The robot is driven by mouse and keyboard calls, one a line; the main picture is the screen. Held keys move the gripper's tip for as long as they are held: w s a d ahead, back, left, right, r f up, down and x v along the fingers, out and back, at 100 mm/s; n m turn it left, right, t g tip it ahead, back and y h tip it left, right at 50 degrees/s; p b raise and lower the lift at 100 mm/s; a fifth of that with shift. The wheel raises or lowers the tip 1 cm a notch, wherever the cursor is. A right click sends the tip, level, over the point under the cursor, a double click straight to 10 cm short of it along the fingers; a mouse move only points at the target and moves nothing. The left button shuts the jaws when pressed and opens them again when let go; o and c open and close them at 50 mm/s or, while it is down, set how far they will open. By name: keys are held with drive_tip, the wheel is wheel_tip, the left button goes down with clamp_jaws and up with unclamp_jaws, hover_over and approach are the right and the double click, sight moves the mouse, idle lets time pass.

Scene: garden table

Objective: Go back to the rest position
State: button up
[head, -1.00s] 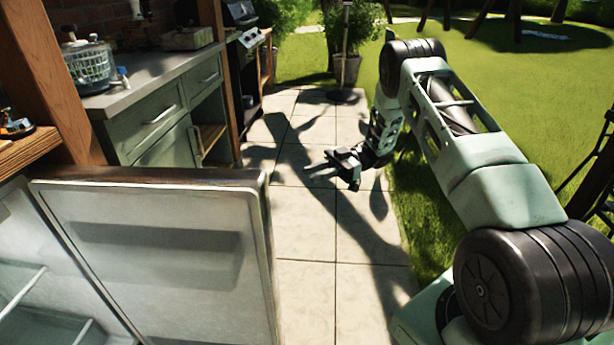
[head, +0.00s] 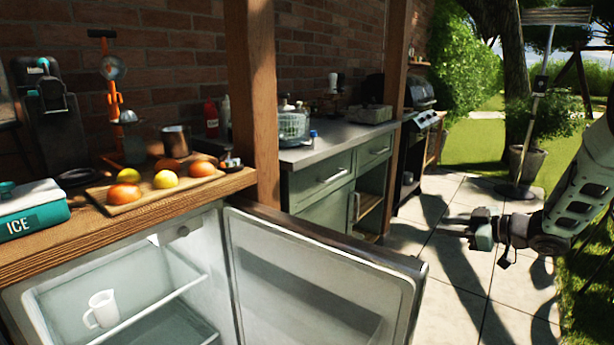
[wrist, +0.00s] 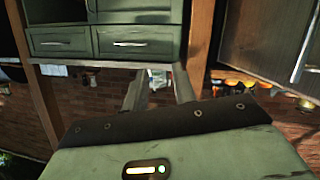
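My gripper (head: 456,227) is at the right of the head view, held out over the paved path and pointing left. In the wrist view its two fingers (wrist: 158,88) stand apart with nothing between them. It is clear of the counters and of the open fridge door (head: 310,275). The wrist view looks upside down, with green drawers (wrist: 125,42) and the brick wall ahead of the fingers.
The fridge door stands open toward the path; a white mug (head: 102,310) is on a shelf inside. A cutting board (head: 150,197) with fruit and an ice box (head: 32,212) are on the wooden counter. The paving (head: 455,275) is clear.

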drive_tip(key=s+a+r+m+g+h, duration=0.15)
drive_tip(key=s+m+g+h, duration=0.35)
drive_tip(key=s, duration=0.9)
drive_tip(key=s+a+r+m+g+h, duration=0.15)
drive_tip(key=s+m+h, duration=0.4)
drive_tip(key=s, duration=0.85)
drive_tip(key=s+a+n+g+y, duration=0.1)
drive_tip(key=s+a+n+g, duration=0.15)
drive_tip(key=s+a, duration=0.55)
drive_tip(key=s+a+n+g+y, duration=0.1)
drive_tip(key=s+a+n, duration=0.2)
drive_tip(key=s+a, duration=0.5)
drive_tip(key=a+r+n+p, duration=0.1)
drive_tip(key=a+r+p, duration=0.2)
drive_tip(key=r+p, duration=1.3)
drive_tip(key=shift+w+r+g+h, duration=0.35)
drive_tip(key=shift+w+r, duration=0.1)
drive_tip(key=shift+r, duration=0.1)
drive_tip(key=shift+a, duration=0.15)
